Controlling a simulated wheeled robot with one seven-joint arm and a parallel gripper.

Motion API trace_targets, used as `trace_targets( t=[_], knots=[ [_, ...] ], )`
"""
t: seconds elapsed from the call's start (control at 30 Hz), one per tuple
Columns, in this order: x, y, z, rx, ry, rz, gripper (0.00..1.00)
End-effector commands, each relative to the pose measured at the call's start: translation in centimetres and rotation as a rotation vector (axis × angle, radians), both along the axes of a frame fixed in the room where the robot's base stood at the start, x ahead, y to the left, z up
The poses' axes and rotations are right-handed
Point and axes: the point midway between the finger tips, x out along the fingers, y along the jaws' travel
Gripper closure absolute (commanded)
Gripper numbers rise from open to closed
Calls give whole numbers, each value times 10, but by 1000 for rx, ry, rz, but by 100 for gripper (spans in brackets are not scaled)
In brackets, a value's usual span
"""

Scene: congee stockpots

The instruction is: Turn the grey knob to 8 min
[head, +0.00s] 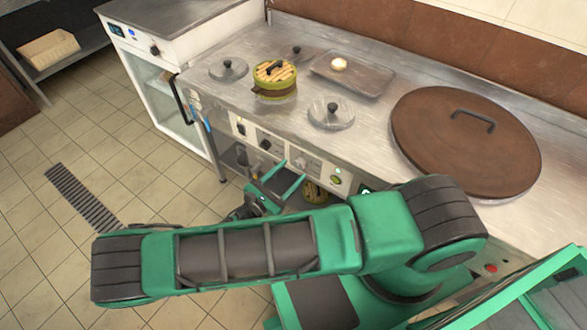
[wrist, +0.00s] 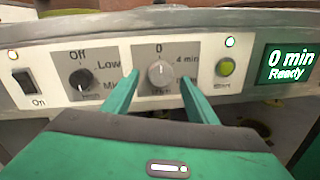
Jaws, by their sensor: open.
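In the head view the grey knob (head: 302,163) shows small on the counter front. My gripper (wrist: 158,80) is open, one finger on each side of the knob in the picture; I cannot tell whether they touch it. My gripper also shows in the head view (head: 283,178) close to the panel. The display (wrist: 290,66) reads 0 min Ready.
Left of the grey knob are a black knob (wrist: 81,80) marked Off and Low and a black rocker switch (wrist: 23,83). Right is a green button (wrist: 226,68). On the counter stand a steamer (head: 274,84), a steel tray (head: 372,80) and a large brown lid (head: 440,155).

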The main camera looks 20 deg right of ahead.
Motion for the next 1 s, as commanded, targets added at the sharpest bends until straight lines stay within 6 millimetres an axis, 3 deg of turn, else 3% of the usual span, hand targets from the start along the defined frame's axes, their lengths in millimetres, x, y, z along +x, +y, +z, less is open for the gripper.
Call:
trace_targets(
  t=[0.2,0.53,0.57,0.73,1.0],
  knots=[
    [10,-17,0,1,-1,-1,47],
    [12,-20,0,1,0,0,47],
    [12,-20,0,1,0,0,50],
    [12,-20,0,1,0,0,88],
    [13,-22,0,10,-14,-2,88]
  ],
)
